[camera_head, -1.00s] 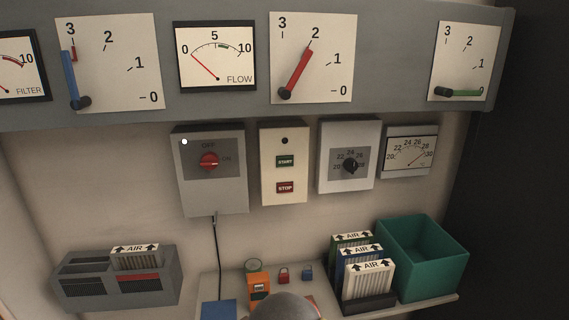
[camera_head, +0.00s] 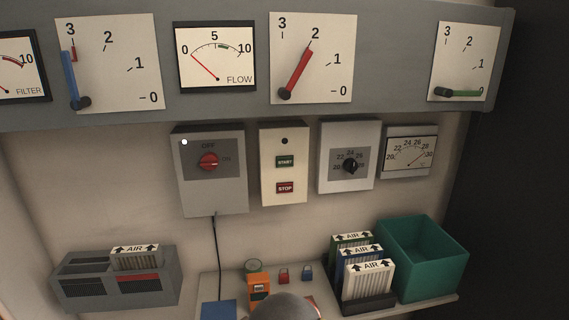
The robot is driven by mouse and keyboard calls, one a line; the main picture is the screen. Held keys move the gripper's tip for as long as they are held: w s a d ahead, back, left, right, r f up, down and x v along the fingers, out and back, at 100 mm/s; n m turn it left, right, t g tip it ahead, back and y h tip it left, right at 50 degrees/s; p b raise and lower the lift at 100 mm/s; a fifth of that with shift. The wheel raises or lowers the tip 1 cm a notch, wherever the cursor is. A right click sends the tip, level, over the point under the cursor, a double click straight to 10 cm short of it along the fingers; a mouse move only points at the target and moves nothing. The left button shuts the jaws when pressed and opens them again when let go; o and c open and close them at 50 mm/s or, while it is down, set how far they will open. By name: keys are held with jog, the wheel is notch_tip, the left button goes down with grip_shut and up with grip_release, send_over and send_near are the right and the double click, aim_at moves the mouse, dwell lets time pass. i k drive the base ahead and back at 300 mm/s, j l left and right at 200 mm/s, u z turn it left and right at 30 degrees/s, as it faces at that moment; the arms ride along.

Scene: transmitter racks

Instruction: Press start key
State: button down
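The green START key (camera_head: 285,161) sits on a narrow cream control box (camera_head: 284,177) on the wall, in the middle of the head view. The red STOP key (camera_head: 285,188) is below it, and a dark, unlit round lamp (camera_head: 285,141) is above it. Nothing covers the START key. My gripper's fingers do not show; a rounded grey shape at the bottom middle edge may be part of my arm.
Left of the control box is a grey box with a red rotary switch (camera_head: 208,161) and a lit white lamp. Right is a black dial knob (camera_head: 350,166). Below, a shelf holds AIR filters (camera_head: 368,284), a green bin (camera_head: 428,262) and an orange device (camera_head: 258,287).

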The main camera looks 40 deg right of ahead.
aim_at(286, 161)
jog(key=i+l+z, duration=0.1)
jog(key=z, duration=1.55)
